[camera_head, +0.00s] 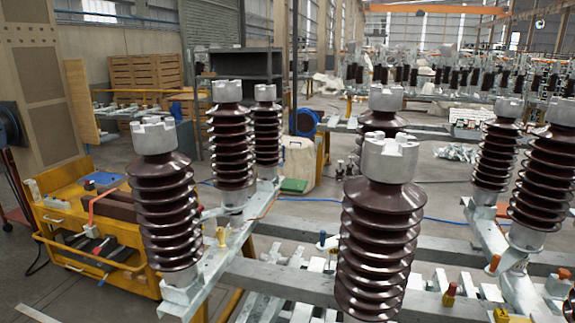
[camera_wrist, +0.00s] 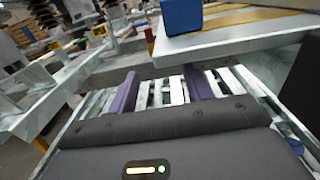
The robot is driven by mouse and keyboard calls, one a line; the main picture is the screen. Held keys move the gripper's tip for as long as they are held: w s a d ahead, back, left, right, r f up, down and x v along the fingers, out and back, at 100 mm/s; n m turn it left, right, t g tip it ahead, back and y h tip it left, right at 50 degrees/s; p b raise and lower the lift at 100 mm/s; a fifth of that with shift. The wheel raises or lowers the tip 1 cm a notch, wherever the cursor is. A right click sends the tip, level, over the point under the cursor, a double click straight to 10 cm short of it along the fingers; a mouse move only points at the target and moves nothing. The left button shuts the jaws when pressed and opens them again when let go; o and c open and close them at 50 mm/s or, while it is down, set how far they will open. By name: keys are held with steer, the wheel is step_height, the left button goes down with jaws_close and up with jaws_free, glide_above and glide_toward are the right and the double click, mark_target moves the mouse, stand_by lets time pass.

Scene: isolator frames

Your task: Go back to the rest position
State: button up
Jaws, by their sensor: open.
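My gripper (camera_wrist: 161,84) shows in the wrist view as two purple fingers set wide apart beyond its dark grey body. It is open, with nothing held between the fingers. White and grey metal bars of a frame (camera_wrist: 68,100) show behind and beside the fingers. My gripper and arm do not show in the head view. There, brown ribbed insulators with pale metal caps stand upright on grey frames, one close in front (camera_head: 377,245) and one at the left (camera_head: 163,215).
A blue block (camera_wrist: 182,15) sits on a grey beam just beyond the fingers in the wrist view. A yellow cart (camera_head: 65,222) with tools stands at the left in the head view. More insulators (camera_head: 497,150) stand at the right. Bare floor (camera_head: 440,180) shows between the frames.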

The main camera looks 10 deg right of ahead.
steer(key=w+a+r+n+g+y+p, duration=0.1)
steer(key=w+a+r+n+y, duration=0.1)
steer(key=w+a+n+y, duration=0.25)
steer(key=w+a+r+n+y+p, duration=0.1)
steer(key=w+a+r+n+y, duration=0.1)
steer(key=a+n+y, duration=0.45)
steer(key=w+a+r+n+g+y+p, duration=0.1)
steer(key=w+a+r+n+y, duration=0.2)
steer(key=a, duration=0.5)
steer(key=s+a+r+n+g+h+p, duration=0.1)
steer(key=s+a+r+n+g+p, duration=0.25)
steer(key=a+n+g, duration=0.5)
steer(key=s+a+r+n+g+p, duration=0.2)
steer(key=s+a+r+n+g, duration=0.25)
steer(key=a+n+g, duration=0.45)
steer(key=a+r+n+t+h+p, duration=0.3)
steer(key=r+n+t+h, duration=0.2)
steer(key=r+n, duration=0.3)
step_height(320, 180, up, 3)
steer(key=shift+w+a+f+n+h, duration=0.2)
steer(key=shift+w+a+n+h, duration=0.15)
steer(key=shift+h, duration=0.45)
